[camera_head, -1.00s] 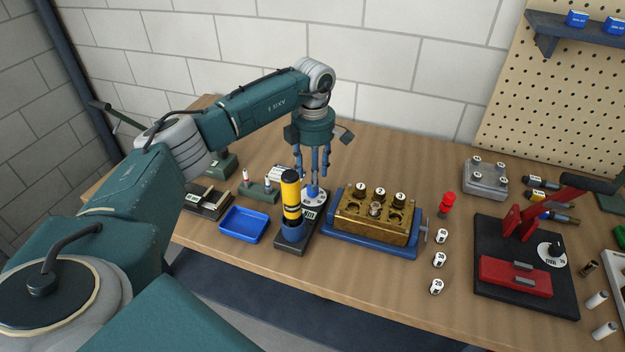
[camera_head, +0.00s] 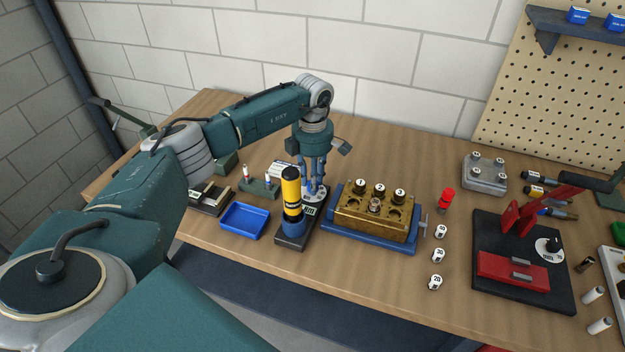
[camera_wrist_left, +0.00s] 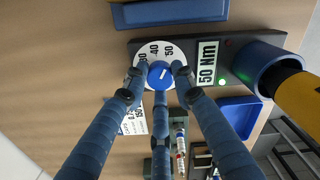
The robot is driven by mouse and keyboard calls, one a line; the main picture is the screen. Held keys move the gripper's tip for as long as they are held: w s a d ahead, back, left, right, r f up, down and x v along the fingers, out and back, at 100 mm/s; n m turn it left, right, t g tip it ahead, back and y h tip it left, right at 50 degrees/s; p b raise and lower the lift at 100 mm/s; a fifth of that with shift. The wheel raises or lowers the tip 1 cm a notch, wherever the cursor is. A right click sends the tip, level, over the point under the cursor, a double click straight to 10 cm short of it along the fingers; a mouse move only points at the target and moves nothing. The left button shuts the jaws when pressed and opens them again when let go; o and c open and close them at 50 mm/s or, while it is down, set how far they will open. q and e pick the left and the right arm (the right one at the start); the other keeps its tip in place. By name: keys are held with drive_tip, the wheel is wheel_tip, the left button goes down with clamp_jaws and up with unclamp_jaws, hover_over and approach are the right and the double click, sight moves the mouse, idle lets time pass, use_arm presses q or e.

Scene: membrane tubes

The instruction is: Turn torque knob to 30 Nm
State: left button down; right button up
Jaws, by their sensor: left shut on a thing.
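The torque tester (camera_head: 292,240) is a dark base with a yellow and black tool upright in its blue socket. Its white dial (camera_head: 315,196) sits at the back end, and in the left wrist view the dial (camera_wrist_left: 149,52) shows 30, 40 and 50 marks. The blue torque knob (camera_wrist_left: 160,75) has a white pointer line, whose exact mark I cannot tell. The label plate (camera_wrist_left: 207,63) reads 50 Nm, with a green light beside it. My left gripper (camera_head: 314,187) points down, its fingers closed around the knob, partly hiding it. My right gripper is not in view.
A brass block in a blue vise (camera_head: 374,217) stands close to the right of the tester. A blue tray (camera_head: 245,221) lies to the left. A red and black press (camera_head: 520,265) is farther right. Several white numbered weights stand between vise and press.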

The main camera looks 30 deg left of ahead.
use_arm(q)
drive_tip(key=shift+a, duration=0.1)
drive_tip(key=n, duration=0.4)
drive_tip(key=shift+b, duration=0.35)
drive_tip(key=n, duration=0.3)
drive_tip(key=shift+n, duration=0.3)
drive_tip(key=n, duration=0.4)
drive_tip(key=shift+s, duration=0.1)
drive_tip(key=shift+n, duration=2)
drive_tip(key=c, duration=1.4)
unclamp_jaws()
